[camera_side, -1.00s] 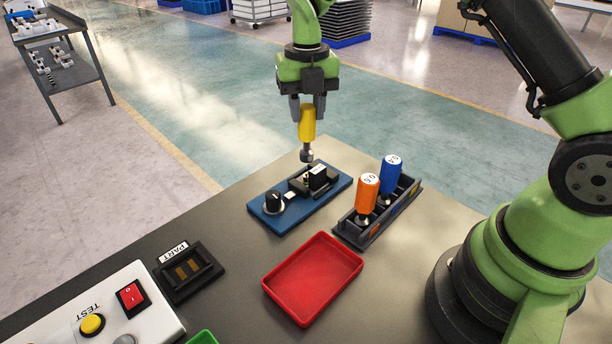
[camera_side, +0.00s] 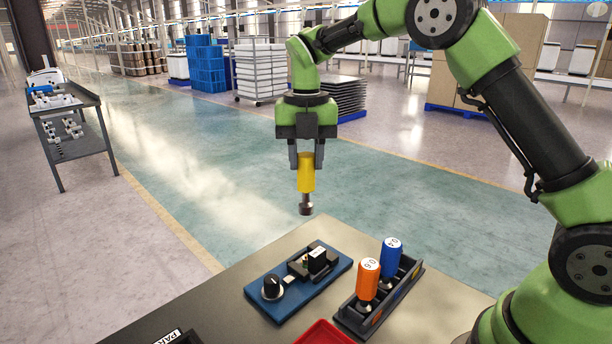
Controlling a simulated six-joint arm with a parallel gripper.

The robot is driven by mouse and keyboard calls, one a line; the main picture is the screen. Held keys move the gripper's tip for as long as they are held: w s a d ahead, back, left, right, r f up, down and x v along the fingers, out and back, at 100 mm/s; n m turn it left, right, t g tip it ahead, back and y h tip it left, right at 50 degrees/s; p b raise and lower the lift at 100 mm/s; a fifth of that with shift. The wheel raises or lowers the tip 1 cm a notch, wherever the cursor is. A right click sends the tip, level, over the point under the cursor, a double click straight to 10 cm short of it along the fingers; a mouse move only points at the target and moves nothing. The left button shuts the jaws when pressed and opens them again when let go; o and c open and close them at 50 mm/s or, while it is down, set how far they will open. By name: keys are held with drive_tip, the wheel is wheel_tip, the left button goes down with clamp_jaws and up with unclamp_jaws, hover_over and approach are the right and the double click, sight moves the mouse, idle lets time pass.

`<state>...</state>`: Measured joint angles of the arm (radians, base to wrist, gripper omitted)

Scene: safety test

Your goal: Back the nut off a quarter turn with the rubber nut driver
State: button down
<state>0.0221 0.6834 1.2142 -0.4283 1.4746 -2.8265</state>
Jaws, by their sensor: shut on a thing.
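My gripper (camera_side: 306,158) is shut on a yellow-handled driver (camera_side: 306,174), which hangs upright with a wide dark tip pointing down. The tip is in the air, clear above the blue fixture board (camera_side: 325,289). The board carries a black knob (camera_side: 272,286) and a dark clamp with a black block (camera_side: 318,260) that has a white top. A nut cannot be made out for certain at this size. An orange-handled driver (camera_side: 368,279) and a blue-handled driver (camera_side: 390,257) stand in a dark rack (camera_side: 405,284) right of the board.
The grey table's (camera_side: 232,296) left part is bare. A grey shelf cart (camera_side: 75,125) stands far off on the floor.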

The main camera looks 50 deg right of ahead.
sight(306, 204)
drive_tip(key=m, duration=1)
drive_tip(key=shift+m, duration=0.4)
drive_tip(key=shift+f, duration=4.9)
drive_tip(key=shift+f, duration=1.05)
drive_tip(key=shift+n, duration=0.4)
drive_tip(key=n, duration=0.8)
drive_tip(key=shift+n, duration=0.3)
drive_tip(key=shift+r, duration=0.15)
